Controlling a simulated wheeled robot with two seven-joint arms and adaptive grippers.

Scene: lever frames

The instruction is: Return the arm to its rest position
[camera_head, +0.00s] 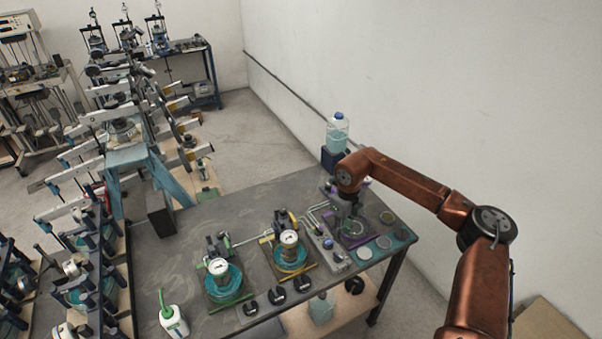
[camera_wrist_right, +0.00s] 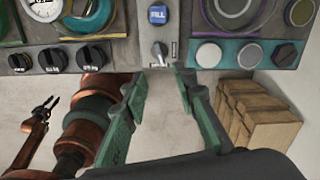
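My right arm, copper-coloured, comes in from the right in the head view. My right gripper (camera_head: 346,197) is at the table's right part, over the valve panel. In the right wrist view, its two green-padded fingers (camera_wrist_right: 161,78) are apart, with nothing between them. A small grey lever (camera_wrist_right: 159,54) below a blue FILL label (camera_wrist_right: 157,15) stands just beyond the fingertips, apart from them. My left gripper (camera_wrist_right: 44,108) shows small at the left of the wrist view, its fingers seemingly apart and empty. It is not in the head view.
The grey table (camera_head: 185,258) carries two gauge units (camera_head: 219,267), (camera_head: 289,239), black knobs (camera_head: 276,296) and round discs (camera_head: 384,242). A water bottle (camera_head: 338,130) stands behind the gripper. A white wall borders the right side.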

